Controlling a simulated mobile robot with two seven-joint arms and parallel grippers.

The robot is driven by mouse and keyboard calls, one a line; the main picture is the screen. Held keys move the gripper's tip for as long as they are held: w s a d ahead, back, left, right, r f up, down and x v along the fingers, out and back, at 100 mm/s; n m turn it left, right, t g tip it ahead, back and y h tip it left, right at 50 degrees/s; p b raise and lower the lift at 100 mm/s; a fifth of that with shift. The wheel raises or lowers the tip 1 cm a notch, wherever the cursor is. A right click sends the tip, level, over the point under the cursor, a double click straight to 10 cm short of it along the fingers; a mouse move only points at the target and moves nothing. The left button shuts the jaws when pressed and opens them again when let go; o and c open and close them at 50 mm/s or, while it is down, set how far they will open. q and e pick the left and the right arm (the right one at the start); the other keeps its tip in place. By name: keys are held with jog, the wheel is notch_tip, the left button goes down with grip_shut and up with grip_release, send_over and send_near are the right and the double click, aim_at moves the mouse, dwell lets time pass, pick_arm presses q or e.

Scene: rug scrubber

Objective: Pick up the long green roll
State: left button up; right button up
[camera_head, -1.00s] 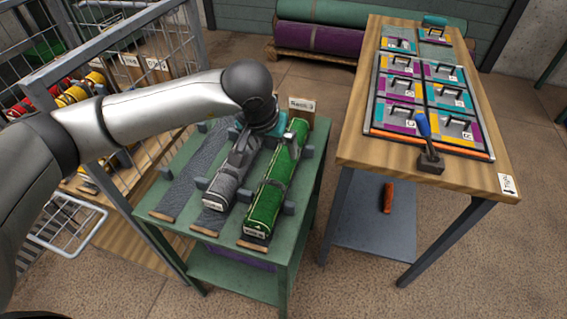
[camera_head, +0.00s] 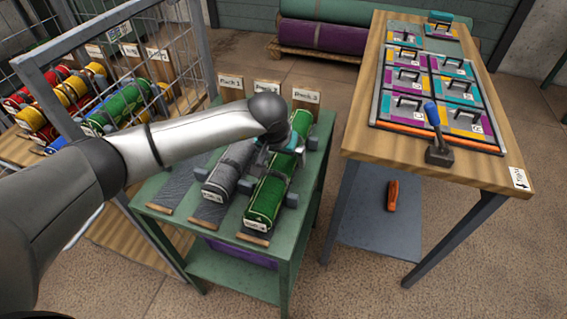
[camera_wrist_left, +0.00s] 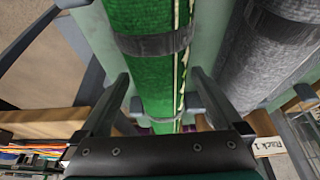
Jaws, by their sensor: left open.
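The long green roll (camera_head: 266,200) lies lengthwise on the green table (camera_head: 178,238), right of a grey roll (camera_head: 230,165), with a dark band around it. My left gripper (camera_head: 288,145) is over the far part of the green roll; my own wrist partly hides that area. In the left wrist view the green roll (camera_wrist_left: 150,80) runs between the two open fingers (camera_wrist_left: 160,88), one on each side. I cannot tell whether the fingers touch it. The grey roll (camera_wrist_left: 265,60) is beside it at the right. My right gripper is not in view.
Small grey posts (camera_head: 291,200) flank the rolls, and pack signs (camera_head: 306,96) stand behind. A wire rack with colored rolls (camera_head: 118,105) is at the left. The wooden table (camera_head: 400,155) at the right holds framed samples and a blue-handled tool (camera_head: 436,140).

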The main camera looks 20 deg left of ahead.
pick_arm(q)
jog(key=shift+w+f, duration=0.25)
jog(key=shift+f, duration=0.35)
jog(key=c, duration=1.4)
jog(key=shift+c, duration=0.7)
jog(key=shift+r, duration=0.25)
